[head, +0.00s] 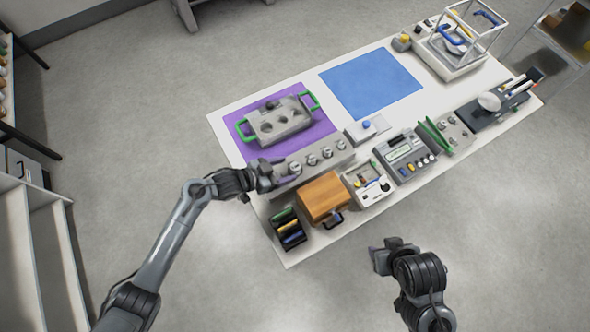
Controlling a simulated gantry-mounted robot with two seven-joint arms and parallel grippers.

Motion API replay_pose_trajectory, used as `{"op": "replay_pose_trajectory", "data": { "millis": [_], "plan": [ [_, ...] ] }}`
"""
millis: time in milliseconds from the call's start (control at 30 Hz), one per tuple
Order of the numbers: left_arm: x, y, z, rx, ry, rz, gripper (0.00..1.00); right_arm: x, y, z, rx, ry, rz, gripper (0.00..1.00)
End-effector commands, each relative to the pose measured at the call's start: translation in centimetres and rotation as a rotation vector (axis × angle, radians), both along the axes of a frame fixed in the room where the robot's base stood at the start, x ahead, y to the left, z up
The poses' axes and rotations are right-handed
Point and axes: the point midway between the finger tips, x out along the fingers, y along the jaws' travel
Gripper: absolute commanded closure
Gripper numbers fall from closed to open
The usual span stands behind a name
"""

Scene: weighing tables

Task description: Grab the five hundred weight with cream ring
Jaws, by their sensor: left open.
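A grey rack (307,176) with several small metal weights (311,159) in a row stands on the white table, along the near edge of the purple mat. The ring colours and markings are too small to read, so I cannot tell which weight has the cream ring. My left gripper (277,174) is open at the left end of the rack, close to the leftmost weight (295,167). I cannot tell whether it touches that weight. My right gripper (384,257) is off the table's near side, over the floor, away from the weights; its jaw opening is unclear.
A grey block with green handles (279,121) sits on the purple mat (246,151). A wooden box (323,197), a dark organiser (289,230) and several devices line the near edge. A blue mat (371,83) lies bare. A framed balance (452,62) stands far right.

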Motion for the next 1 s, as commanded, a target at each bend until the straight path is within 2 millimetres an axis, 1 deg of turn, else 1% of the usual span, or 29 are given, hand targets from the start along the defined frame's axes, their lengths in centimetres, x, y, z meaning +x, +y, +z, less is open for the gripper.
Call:
{"op": "replay_pose_trajectory", "data": {
  "millis": [33, 100, 233, 533, 567, 900, 967, 1000],
  "plan": [
    [0.3, -0.7, -0.2, -0.002, 0.002, 0.001, 0.35, 0.0, 0.0, 0.0, 0.000, 0.000, 0.001, 0.57],
    [0.7, -1.5, -0.7, -0.002, 0.001, 0.000, 0.35, 0.0, 0.0, -0.1, -0.001, 0.000, 0.001, 0.57],
    [1.3, -2.3, -1.3, 0.000, 0.001, 0.000, 0.35, 0.0, -0.1, -0.2, -0.004, 0.000, 0.003, 0.57],
    [1.5, -2.6, -1.5, 0.001, -0.002, 0.001, 0.35, 0.0, -0.1, -0.2, -0.005, 0.000, 0.004, 0.57],
    [1.5, -2.6, -1.5, 0.001, -0.002, 0.001, 0.36, 0.0, -0.1, -0.2, -0.005, 0.000, 0.003, 0.57],
    [1.4, -2.6, -1.5, 0.001, 0.000, 0.001, 0.89, 0.0, -0.1, -0.2, -0.003, 0.001, 0.002, 0.57],
    [1.4, -2.6, -1.5, 0.001, 0.000, 0.001, 0.98, 0.0, -0.1, -0.2, -0.003, 0.001, 0.001, 0.57],
    [1.4, -2.6, -1.5, 0.001, 0.000, 0.002, 1.00, 0.0, 0.0, -0.2, -0.001, 0.001, 0.001, 0.57]
  ]
}}
